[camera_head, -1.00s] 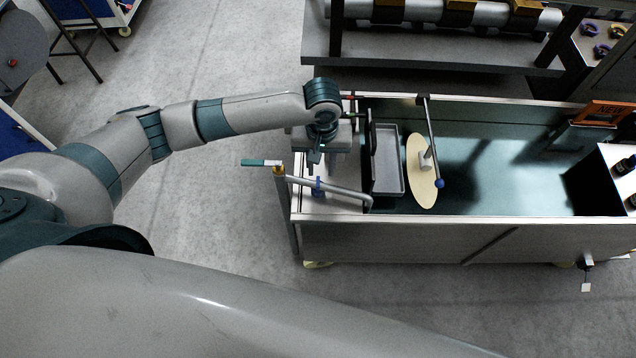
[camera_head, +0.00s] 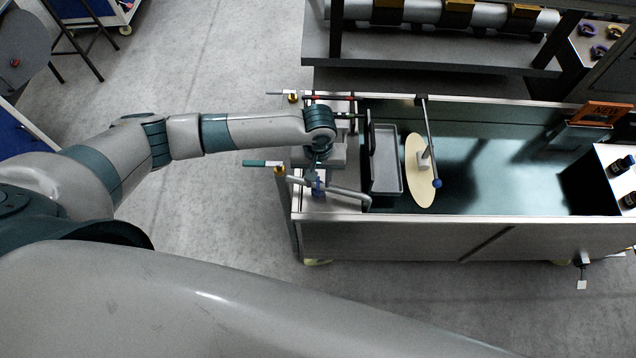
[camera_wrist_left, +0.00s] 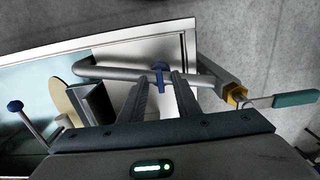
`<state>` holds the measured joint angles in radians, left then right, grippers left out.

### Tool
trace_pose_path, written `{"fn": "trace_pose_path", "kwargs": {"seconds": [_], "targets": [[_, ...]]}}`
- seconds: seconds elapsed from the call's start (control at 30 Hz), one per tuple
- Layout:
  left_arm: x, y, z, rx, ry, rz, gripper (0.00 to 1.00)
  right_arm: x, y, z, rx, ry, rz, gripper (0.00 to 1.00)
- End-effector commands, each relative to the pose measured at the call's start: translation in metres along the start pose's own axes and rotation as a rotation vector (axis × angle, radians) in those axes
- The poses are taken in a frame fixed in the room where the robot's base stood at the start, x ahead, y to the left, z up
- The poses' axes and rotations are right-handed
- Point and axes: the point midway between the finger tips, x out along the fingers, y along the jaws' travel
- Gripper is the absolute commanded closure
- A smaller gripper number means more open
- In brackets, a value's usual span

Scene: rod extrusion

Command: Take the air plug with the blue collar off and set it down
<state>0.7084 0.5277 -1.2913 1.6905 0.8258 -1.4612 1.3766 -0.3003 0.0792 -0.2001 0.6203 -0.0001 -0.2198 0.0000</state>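The air plug with the blue collar (camera_head: 318,188) is on the left end of the trough, beside a bent grey pipe (camera_head: 345,193). In the left wrist view the blue collar (camera_wrist_left: 160,68) shows against the same pipe, just beyond and between my fingertips. My left gripper (camera_head: 314,180) is above the trough's left end. In the left wrist view its two fingers (camera_wrist_left: 161,80) are apart with a gap between them, and I see nothing clamped. Whether a finger touches the collar I cannot tell. The plug's lower part is hidden. My right gripper is not in view.
A teal-handled valve with a yellow fitting (camera_head: 278,170) sits at the pipe's outer end. A grey tray (camera_head: 388,160) and a cream disc (camera_head: 419,170) with a blue-knobbed rod (camera_head: 437,183) are to the right. The trough's right middle (camera_head: 510,150) is clear.

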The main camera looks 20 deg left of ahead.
Motion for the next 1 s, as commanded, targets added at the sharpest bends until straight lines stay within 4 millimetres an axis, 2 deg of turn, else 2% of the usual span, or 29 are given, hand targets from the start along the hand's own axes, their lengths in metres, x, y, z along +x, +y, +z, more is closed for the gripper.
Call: {"fn": "trace_pose_path", "kwargs": {"seconds": [0.43,0.47,0.57,1.0], "targets": [[0.0008,-0.0002,0.0001,0.000,0.000,-0.001,0.70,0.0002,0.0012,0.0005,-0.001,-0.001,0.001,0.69],[0.0008,-0.0002,0.0001,0.000,0.000,-0.001,0.75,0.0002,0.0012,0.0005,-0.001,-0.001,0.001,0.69],[0.0007,-0.0002,0.0001,0.000,0.000,-0.001,0.99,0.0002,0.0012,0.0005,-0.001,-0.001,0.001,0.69],[-0.0011,-0.0001,-0.0002,-0.001,0.000,0.000,1.00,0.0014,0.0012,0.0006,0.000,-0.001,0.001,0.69]]}}
